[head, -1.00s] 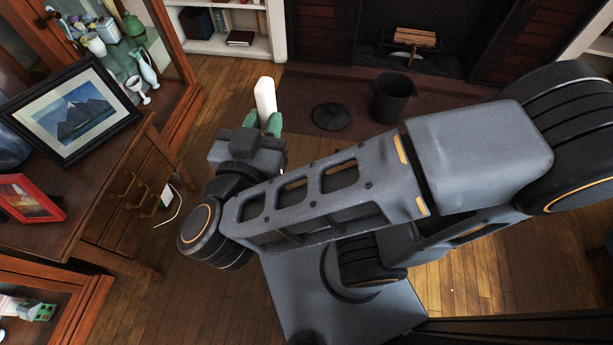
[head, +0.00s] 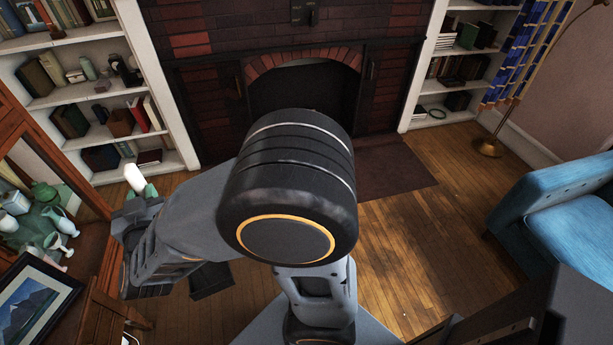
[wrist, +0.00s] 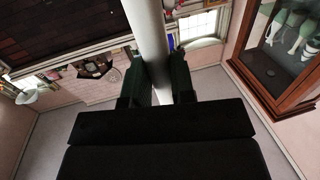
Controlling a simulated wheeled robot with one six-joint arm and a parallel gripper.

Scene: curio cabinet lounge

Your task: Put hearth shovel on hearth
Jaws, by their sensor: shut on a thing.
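My gripper (head: 145,192) is at the left of the head view, in front of the left bookcase. Its green fingers are shut on a pale, rod-like thing (head: 134,177) with a rounded end. In the wrist view the pale rod (wrist: 149,40) runs up between the fingers (wrist: 157,88). Only part of it shows, so I cannot tell whether it is the hearth shovel's handle. The hearth (head: 395,168) is a dark red slab on the floor before the brick fireplace (head: 210,90). My arm hides its left and middle parts.
A glass cabinet (head: 45,150) with vases and a framed mountain picture (head: 35,305) stand close on the left. A blue sofa (head: 570,215) is at the right, with a brass floor lamp (head: 490,147) behind it. The wooden floor (head: 425,240) right of my arm is clear.

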